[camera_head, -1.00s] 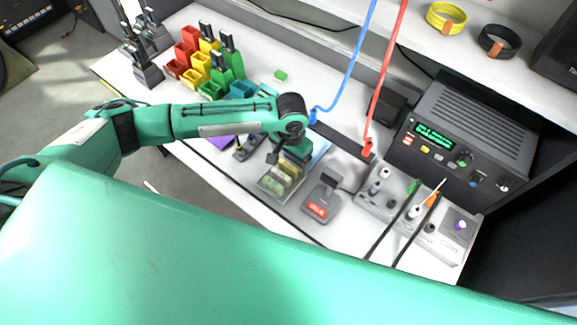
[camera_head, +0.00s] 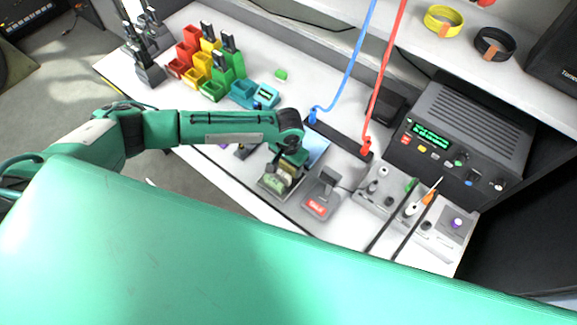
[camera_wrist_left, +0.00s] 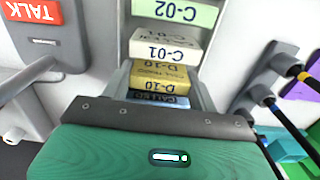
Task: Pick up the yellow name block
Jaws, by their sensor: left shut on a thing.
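The yellow name block (camera_wrist_left: 160,77), marked D-10, sits in a row in a grey rack (camera_wrist_left: 122,80). It stands between a white C-01 block (camera_wrist_left: 163,48) and a blue block (camera_wrist_left: 160,100). A pale green C-02 block (camera_wrist_left: 175,12) is at the far end of the row. In the head view my left gripper (camera_head: 290,162) is down at the rack and shut on the yellow block; its fingertips are mostly hidden there. The pale green block (camera_head: 274,182) shows in front of it. My right gripper is not in view.
A grey device with a red TALK label (camera_head: 318,207) stands close right of the rack. Coloured bins (camera_head: 211,90) with radios are at the back left. Blue and red cables (camera_head: 380,90) hang behind. A control panel (camera_head: 408,205) is to the right.

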